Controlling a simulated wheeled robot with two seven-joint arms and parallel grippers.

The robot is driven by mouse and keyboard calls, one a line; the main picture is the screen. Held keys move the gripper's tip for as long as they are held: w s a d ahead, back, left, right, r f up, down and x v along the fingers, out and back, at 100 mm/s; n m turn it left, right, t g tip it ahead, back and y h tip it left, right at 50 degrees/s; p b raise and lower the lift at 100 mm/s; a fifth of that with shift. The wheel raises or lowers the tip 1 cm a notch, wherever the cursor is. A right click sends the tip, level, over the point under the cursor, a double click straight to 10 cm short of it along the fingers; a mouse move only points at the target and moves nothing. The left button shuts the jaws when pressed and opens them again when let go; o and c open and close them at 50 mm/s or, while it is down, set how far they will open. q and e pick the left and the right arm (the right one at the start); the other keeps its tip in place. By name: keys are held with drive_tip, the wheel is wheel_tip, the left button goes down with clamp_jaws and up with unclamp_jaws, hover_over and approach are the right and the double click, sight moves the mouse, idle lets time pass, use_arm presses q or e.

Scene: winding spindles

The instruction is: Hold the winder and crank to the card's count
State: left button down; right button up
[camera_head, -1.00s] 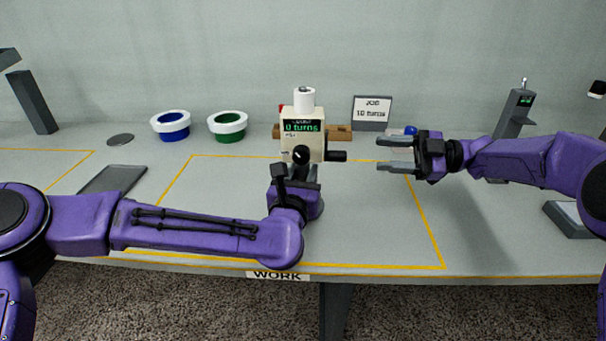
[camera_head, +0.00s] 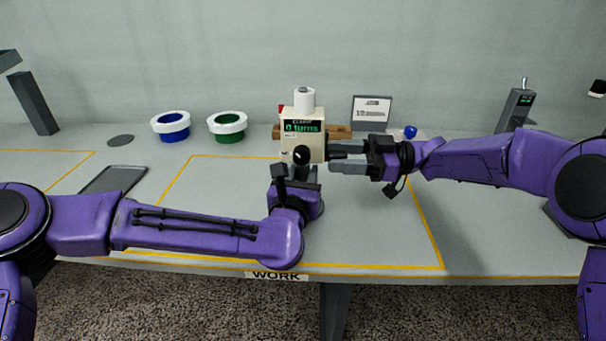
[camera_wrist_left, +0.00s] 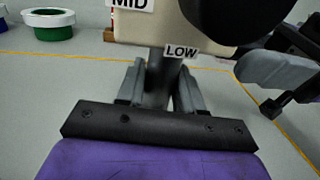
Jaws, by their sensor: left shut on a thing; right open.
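The winder (camera_head: 303,127) is a cream box with a white spool (camera_head: 304,100) on top and a green display reading "0 turns". It stands upright within the yellow outline. My left gripper (camera_head: 298,172) is shut on the winder's lower part; the left wrist view shows the fingers (camera_wrist_left: 160,88) around a dark post below the "LOW" label (camera_wrist_left: 181,52). My right gripper (camera_head: 345,157) is open at the winder's right side, its fingers around the crank handle's place; the handle is mostly hidden.
A blue pot (camera_head: 172,132) and a green pot (camera_head: 228,134) with white rims stand at left. A brown wooden block (camera_head: 340,132) lies behind the winder. A grey post with a display (camera_head: 515,108) stands at right. The table's front middle is clear.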

use_arm(q)
drive_tip(key=shift+f, duration=0.25)
use_arm(e)
clamp_jaws()
